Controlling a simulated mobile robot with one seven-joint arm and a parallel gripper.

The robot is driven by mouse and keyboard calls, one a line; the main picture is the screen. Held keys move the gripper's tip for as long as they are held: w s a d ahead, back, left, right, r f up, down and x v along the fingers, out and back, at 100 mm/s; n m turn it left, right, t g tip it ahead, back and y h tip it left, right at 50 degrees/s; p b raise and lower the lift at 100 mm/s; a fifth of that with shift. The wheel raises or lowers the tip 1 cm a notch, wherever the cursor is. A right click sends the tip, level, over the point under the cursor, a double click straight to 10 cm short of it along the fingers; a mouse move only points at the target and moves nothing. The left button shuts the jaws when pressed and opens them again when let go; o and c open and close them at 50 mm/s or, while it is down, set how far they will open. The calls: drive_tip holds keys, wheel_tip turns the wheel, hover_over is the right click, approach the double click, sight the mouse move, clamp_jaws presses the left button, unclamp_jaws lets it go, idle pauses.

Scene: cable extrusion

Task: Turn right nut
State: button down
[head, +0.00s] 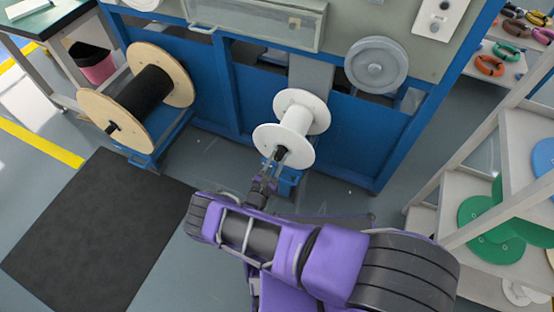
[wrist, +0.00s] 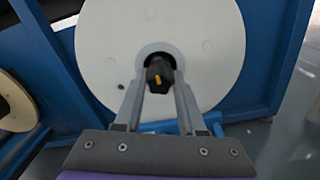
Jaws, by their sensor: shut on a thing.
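The right nut (wrist: 159,76) is a dark knob with a small yellow mark, at the centre of the white spool (wrist: 205,45) in the wrist view. In the head view the dark nut (head: 281,153) shows at the near end of the white spool (head: 297,119). My gripper (wrist: 160,90) has one finger on each side of the nut and is shut on it. In the head view my gripper (head: 275,168) reaches up to the nut from below. The fingertips partly cover the nut's sides.
A wooden spool with black cable (head: 147,92) stands at the left on the blue machine frame (head: 240,88). A grey wheel (head: 376,65) is at the upper right. Shelves with green discs (head: 490,222) stand at the right. A black mat (head: 95,235) lies on the floor at the left.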

drive_tip(key=shift+m, duration=0.3)
